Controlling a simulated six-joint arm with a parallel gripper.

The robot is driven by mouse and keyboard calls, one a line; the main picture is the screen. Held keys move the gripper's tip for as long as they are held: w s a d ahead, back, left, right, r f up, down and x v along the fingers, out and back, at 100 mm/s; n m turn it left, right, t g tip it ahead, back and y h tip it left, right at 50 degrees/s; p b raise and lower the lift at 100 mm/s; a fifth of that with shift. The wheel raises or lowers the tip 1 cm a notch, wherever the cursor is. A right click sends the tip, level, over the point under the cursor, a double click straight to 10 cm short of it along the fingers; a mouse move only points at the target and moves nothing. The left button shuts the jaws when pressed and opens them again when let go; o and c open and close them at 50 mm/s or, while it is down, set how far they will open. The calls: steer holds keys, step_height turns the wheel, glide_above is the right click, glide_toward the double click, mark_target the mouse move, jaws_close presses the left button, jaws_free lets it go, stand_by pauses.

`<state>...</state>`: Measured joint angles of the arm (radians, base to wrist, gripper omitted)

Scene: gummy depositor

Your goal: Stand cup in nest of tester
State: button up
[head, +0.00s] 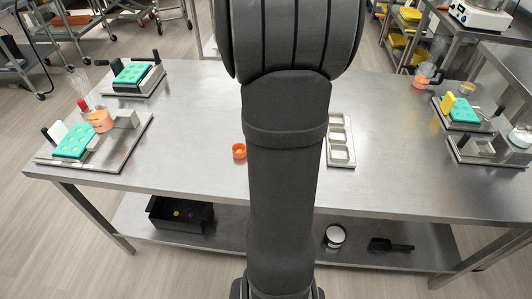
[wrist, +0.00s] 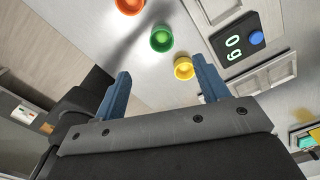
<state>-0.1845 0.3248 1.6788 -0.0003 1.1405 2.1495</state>
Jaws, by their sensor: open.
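My gripper (wrist: 162,68) is open and empty, its two blue fingers spread wide in the wrist view. A yellow cup (wrist: 184,69) shows between the fingers, nearer the right one. A green cup (wrist: 162,39) and an orange cup (wrist: 130,5) are beyond it, the orange one cut by the top edge. An orange cup also shows in the head view (head: 239,152), just left of my arm. A black panel with a number display and blue button (wrist: 238,43), perhaps the tester, is right of the cups. I cannot make out its nest. My arm hides the table's middle in the head view.
A pale compartment tray (head: 341,160) lies right of my arm on the steel table (head: 200,120). Stations with teal moulds stand at the left (head: 73,142) and right (head: 463,112). A black bin (head: 180,224) is on the lower shelf. Bare table lies on both sides.

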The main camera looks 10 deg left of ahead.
step_height(320, 180, down, 8)
steer(key=shift+d+f, duration=0.1)
steer(key=shift+f, duration=0.05)
steer(key=f, duration=0.4)
steer(key=shift+s+d, duration=0.2)
steer(key=shift+d, duration=0.15)
steer(key=shift+f, duration=0.6)
steer(key=c, duration=1.1)
steer(key=shift+o, duration=0.2)
steer(key=shift+r, duration=0.1)
steer(key=shift+r, duration=0.5)
steer(key=r, duration=0.2)
steer(key=d+r, duration=0.1)
steer(key=shift+s+r, duration=0.1)
steer(key=shift+r, duration=0.3)
steer(key=s+d+r, duration=0.4)
steer(key=d+r, duration=0.2)
steer(key=d, duration=0.4)
